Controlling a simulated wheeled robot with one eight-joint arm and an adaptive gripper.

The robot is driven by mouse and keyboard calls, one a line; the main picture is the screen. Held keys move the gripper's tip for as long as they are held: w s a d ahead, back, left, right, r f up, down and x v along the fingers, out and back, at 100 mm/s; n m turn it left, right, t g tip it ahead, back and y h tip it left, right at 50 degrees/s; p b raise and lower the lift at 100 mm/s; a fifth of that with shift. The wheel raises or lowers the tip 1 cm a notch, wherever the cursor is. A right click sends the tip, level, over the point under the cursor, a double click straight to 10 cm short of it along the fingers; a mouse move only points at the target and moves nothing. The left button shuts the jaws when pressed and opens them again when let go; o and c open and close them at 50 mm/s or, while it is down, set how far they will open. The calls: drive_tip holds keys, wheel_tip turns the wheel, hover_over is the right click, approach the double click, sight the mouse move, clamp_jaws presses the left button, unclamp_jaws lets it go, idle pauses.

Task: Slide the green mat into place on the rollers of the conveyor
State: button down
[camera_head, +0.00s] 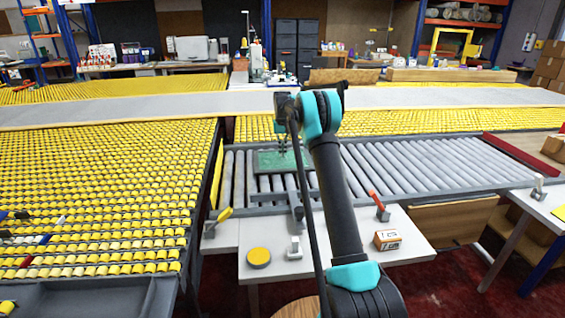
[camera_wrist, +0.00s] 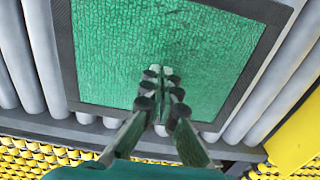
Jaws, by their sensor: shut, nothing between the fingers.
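The green mat (camera_head: 268,160) lies flat on the grey rollers of the conveyor (camera_head: 385,165), near the conveyor's left end. In the wrist view the green mat (camera_wrist: 120,45) has a textured green face and a dark border, and fills the upper middle. The rollers (camera_wrist: 18,60) show on both sides of it. My gripper (camera_head: 282,150) is over the mat, pointing down. In the wrist view my gripper (camera_wrist: 162,72) is shut and empty, its fingertips together over the mat's near part. I cannot tell whether the tips touch the mat.
A white table (camera_head: 260,235) in front holds a round yellow-topped tin (camera_head: 259,257), a small box (camera_head: 387,239) and clamps with yellow and red handles. Yellow roller beds (camera_head: 100,190) lie left and behind. The conveyor's rollers right of the mat are bare.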

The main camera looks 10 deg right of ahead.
drive_tip(key=shift+f, duration=0.9)
drive_tip(key=shift+w, duration=0.1)
drive_tip(key=shift+w+d+r, duration=0.1)
drive_tip(key=shift+w+d, duration=0.3)
drive_tip(key=shift+w, duration=0.3)
drive_tip(key=shift+w+d, duration=0.45)
drive_tip(key=shift+w, duration=0.35)
drive_tip(key=shift+w, duration=2)
drive_tip(key=shift+w, duration=0.1)
